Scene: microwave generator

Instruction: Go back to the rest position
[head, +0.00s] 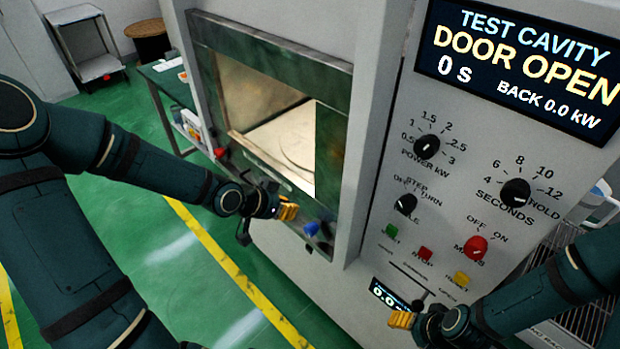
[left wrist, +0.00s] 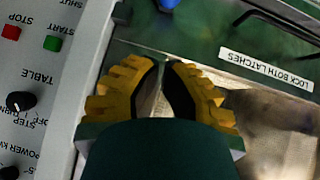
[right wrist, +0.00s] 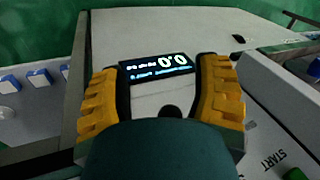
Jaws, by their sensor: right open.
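My left gripper (head: 288,211) is in front of the open test cavity (head: 290,135), near its lower edge. In the left wrist view its yellow fingers (left wrist: 163,66) are close together with a narrow gap, and I see nothing held between them. My right gripper (head: 402,320) is low at the front of the machine panel, beside the small display (head: 388,296). In the right wrist view its fingers (right wrist: 160,68) are apart and empty, with the small display (right wrist: 157,68) showing between them.
The panel has a black power knob (head: 427,147), a seconds knob (head: 515,192) and a red mains knob (head: 475,246). The large screen (head: 520,60) reads DOOR OPEN. A blue latch knob (head: 312,229) is close to my left gripper.

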